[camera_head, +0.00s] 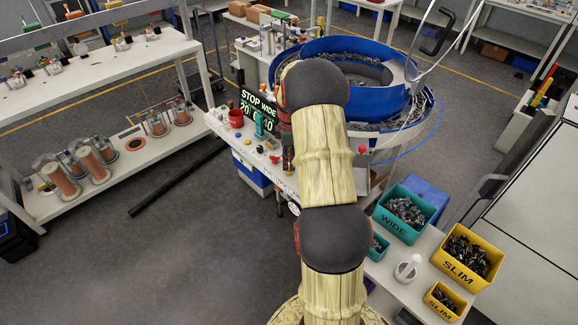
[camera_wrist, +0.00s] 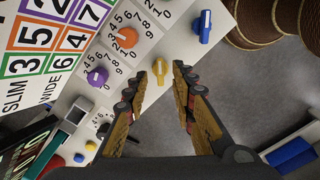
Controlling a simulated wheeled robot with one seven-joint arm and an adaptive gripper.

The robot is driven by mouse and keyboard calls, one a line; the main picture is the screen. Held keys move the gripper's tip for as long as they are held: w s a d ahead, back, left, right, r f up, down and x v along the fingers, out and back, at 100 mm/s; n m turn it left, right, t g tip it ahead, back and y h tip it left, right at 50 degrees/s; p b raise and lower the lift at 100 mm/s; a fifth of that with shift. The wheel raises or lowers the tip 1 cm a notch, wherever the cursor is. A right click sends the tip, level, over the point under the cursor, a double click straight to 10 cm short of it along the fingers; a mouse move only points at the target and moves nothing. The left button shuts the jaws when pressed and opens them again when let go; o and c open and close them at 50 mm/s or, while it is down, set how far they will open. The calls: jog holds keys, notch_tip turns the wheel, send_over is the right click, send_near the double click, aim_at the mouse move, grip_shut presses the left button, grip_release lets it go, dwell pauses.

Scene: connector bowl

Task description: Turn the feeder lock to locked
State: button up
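In the wrist view a white control panel (camera_wrist: 112,76) carries a blue knob (camera_wrist: 205,26), an orange knob (camera_wrist: 123,39), a purple knob (camera_wrist: 97,77) and a yellow knob (camera_wrist: 160,69). No readable label tells which one is the feeder lock. My gripper (camera_wrist: 160,76) is open and empty, its fingertips on either side of the yellow knob; I cannot tell whether they touch it. In the head view my arm hides the gripper and part of the panel. The blue bowl feeder (camera_head: 392,100) stands behind it.
Wide bins (camera_head: 403,214) and slim bins (camera_head: 467,257) stand on the right bench. Colored buttons (camera_wrist: 79,158) sit low on the panel. Open floor lies left.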

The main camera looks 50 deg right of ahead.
jog(key=shift+f, duration=1.1)
jog(key=shift+c, duration=1.2)
jog(key=c, duration=0.4)
grip_shut()
